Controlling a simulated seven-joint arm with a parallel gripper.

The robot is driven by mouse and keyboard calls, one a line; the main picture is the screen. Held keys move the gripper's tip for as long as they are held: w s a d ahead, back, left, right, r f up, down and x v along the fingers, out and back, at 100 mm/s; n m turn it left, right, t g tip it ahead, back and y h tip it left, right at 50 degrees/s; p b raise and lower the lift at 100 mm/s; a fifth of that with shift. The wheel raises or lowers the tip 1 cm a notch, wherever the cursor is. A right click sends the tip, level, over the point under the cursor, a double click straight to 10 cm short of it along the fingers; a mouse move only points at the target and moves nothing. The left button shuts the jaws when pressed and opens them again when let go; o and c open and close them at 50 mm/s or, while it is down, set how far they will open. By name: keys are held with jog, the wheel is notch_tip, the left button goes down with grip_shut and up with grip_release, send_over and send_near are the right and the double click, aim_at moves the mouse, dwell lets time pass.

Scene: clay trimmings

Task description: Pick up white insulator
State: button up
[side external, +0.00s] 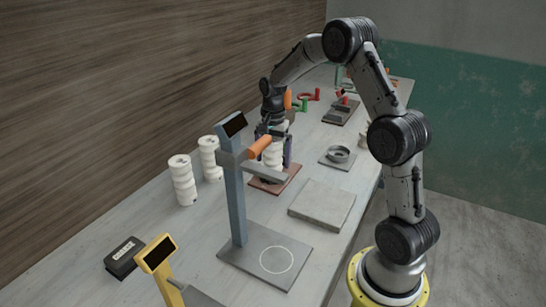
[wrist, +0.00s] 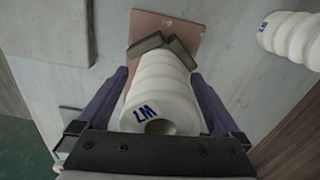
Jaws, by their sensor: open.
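A white ribbed insulator (side external: 272,160) stands on a reddish-brown plate (side external: 283,184) behind the blue-grey stand. The wrist view shows this insulator (wrist: 160,85) end-on, with a dark hole and blue letters "LM" on its near end. My gripper (wrist: 161,80) is open, with one dark purple finger on each side of the insulator. I cannot tell whether either finger touches it. Two dark grey blocks (wrist: 146,45) form a V on the plate at its far end. In the side view my gripper (side external: 273,148) is partly hidden by the stand's orange handle.
Two more white insulators (side external: 183,180) stand to the left; one (wrist: 291,37) shows at the wrist view's upper right. The blue-grey stand (side external: 236,195) rises in front. A flat grey slab (side external: 321,204) and a small round dish (side external: 339,154) lie to the right.

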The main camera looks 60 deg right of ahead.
aim_at(275, 138)
grip_shut()
jog(key=shift+r, duration=0.1)
dwell(0.3)
jog(key=shift+r, duration=0.15)
jog(key=shift+w+d+r, duration=0.1)
jog(key=shift+r, duration=0.6)
jog(key=r, duration=0.3)
jog(key=s+r, duration=0.1)
jog(key=r, duration=0.1)
jog(key=shift+r, duration=0.25)
jog(key=s+r, duration=0.2)
jog(key=s, duration=1.5)
jog(key=shift+r, duration=0.25)
jog(key=shift+s, duration=0.1)
